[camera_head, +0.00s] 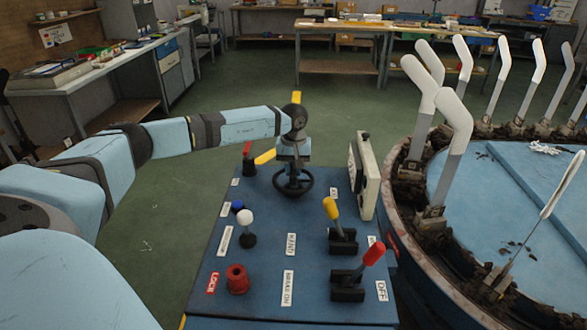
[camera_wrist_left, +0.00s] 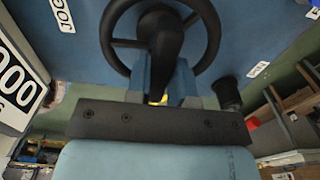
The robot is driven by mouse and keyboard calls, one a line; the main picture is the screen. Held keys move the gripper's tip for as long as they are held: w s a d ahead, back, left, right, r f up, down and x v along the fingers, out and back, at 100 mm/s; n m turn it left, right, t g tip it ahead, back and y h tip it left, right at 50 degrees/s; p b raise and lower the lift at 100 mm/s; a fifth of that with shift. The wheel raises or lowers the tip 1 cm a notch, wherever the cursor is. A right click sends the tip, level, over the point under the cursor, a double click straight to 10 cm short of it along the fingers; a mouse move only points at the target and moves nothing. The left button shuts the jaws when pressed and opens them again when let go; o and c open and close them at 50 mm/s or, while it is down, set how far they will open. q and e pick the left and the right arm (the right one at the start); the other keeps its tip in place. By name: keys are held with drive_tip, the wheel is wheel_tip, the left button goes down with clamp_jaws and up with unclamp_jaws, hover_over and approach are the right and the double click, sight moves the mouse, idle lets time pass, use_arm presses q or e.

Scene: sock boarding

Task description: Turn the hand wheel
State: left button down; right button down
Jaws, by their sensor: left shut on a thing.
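The black hand wheel (camera_head: 308,187) lies on the far part of the blue control panel. It also shows in the left wrist view (camera_wrist_left: 213,38), with its ring, spokes and a dark central piece. My left gripper (camera_head: 293,162) points down over the wheel's middle. In the left wrist view my left gripper (camera_wrist_left: 165,72) has its pale blue fingers on both sides of the dark central piece and is shut on it. The fingers partly hide the near side of the wheel. My right gripper is not in view.
The blue panel (camera_head: 262,277) carries a red-tipped lever (camera_head: 373,254), a yellow-tipped lever (camera_head: 331,208), a white knob (camera_head: 245,217) and a red button (camera_head: 237,279). A white display box (camera_head: 364,178) stands right of the wheel. A round machine with several white sock forms (camera_head: 455,120) stands at right.

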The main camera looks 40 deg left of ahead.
sight(293, 168)
use_arm(q)
drive_tip(key=c, duration=1)
unclamp_jaws()
wheel_tip(293, 168, up, 14)
drive_tip(key=shift+p, duration=0.45)
drive_tip(key=shift+s+f, duration=0.1)
drive_tip(key=shift+f, duration=0.05)
